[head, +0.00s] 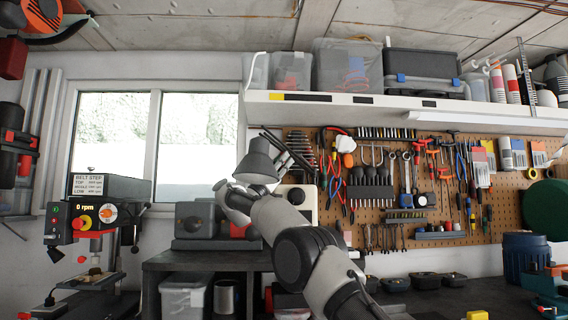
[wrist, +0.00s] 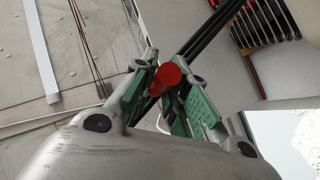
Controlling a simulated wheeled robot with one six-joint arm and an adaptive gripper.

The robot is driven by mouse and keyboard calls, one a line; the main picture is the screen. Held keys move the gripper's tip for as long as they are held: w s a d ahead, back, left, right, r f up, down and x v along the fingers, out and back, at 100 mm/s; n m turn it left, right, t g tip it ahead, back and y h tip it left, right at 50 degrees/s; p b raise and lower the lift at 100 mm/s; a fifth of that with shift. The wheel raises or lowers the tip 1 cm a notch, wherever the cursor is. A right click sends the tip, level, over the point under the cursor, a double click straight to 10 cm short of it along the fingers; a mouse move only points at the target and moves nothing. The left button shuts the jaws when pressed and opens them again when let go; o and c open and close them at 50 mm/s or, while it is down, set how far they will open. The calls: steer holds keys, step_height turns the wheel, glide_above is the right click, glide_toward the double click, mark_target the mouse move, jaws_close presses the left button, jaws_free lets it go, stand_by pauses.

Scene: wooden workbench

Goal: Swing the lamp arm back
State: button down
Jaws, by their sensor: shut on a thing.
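The lamp shows in the head view as a dark grey cone-shaped shade (head: 257,162), with thin dark arm rods (head: 284,146) running past it on the right. In the wrist view, dark lamp arm rods (wrist: 212,32) run from between my fingers to the upper right. A red round-ended piece (wrist: 164,79) sits between the green finger pads of my gripper (wrist: 172,88). My gripper is shut on the lamp arm at this red piece. In the head view my wrist is just below the shade, and my fingertips cannot be made out.
A pegboard of tools (head: 400,185) and a loaded shelf (head: 390,108) are to the right of the lamp. A window (head: 195,135) is behind on the left. A drill press (head: 92,225) stands at far left, and grey machines (head: 200,222) sit on the bench below.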

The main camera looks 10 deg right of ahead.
steer(key=c, duration=1.4)
jaws_free()
steer(key=shift+d, duration=0.1)
steer(key=v, duration=1.2)
